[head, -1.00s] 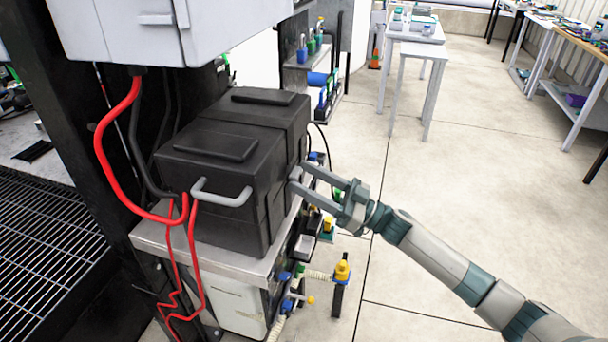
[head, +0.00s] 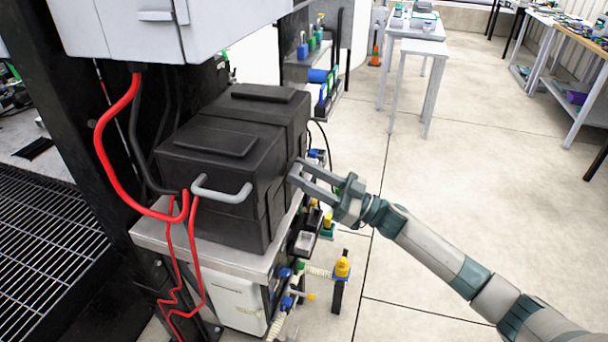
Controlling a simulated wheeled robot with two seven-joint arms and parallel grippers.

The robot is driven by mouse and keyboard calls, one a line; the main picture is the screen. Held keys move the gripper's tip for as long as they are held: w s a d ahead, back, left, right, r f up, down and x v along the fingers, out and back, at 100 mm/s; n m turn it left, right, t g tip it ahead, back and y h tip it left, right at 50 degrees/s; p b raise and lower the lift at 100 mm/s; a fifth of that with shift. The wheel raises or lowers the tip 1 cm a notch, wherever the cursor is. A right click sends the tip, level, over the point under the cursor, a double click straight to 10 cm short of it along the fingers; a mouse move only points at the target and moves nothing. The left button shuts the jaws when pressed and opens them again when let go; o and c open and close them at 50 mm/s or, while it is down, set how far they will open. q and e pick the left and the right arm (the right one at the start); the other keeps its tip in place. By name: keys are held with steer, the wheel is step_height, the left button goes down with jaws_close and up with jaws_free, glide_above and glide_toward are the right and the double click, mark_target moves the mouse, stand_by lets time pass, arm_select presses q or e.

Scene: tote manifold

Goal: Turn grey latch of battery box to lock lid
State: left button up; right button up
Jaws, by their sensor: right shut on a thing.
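The black battery box (head: 225,190) stands on a metal shelf, with its lid (head: 215,142) down. A grey handle (head: 222,193) sticks out from its front face. My right gripper (head: 297,172) reaches in from the right to the box's right side. My left gripper is not in view.
A grey cabinet (head: 130,35) hangs above the box at the upper left. Red cables (head: 108,150) loop down by the box's left side. Fittings and hoses (head: 300,290) sit under my right gripper.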

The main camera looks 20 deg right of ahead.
arm_select(q)
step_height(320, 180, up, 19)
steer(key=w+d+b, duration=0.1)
steer(key=b, duration=0.6)
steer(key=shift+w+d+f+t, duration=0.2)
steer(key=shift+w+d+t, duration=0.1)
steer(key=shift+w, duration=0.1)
arm_select(e)
steer(key=shift+w+d+r+n+g+h, duration=0.15)
steer(key=shift+n+g, duration=1.3)
steer(key=shift+n, duration=2.25)
steer(key=shift+n+g+h, duration=0.25)
steer(key=shift+n+g, duration=1.25)
steer(key=shift+n, duration=2.2)
steer(key=shift+w+d+r+n+g+h, duration=0.15)
steer(key=shift+n+g, duration=1.3)
steer(key=shift+n, duration=2.25)
steer(key=shift+a, duration=0.1)
steer(key=o, duration=1)
steer(key=shift+o, duration=0.2)
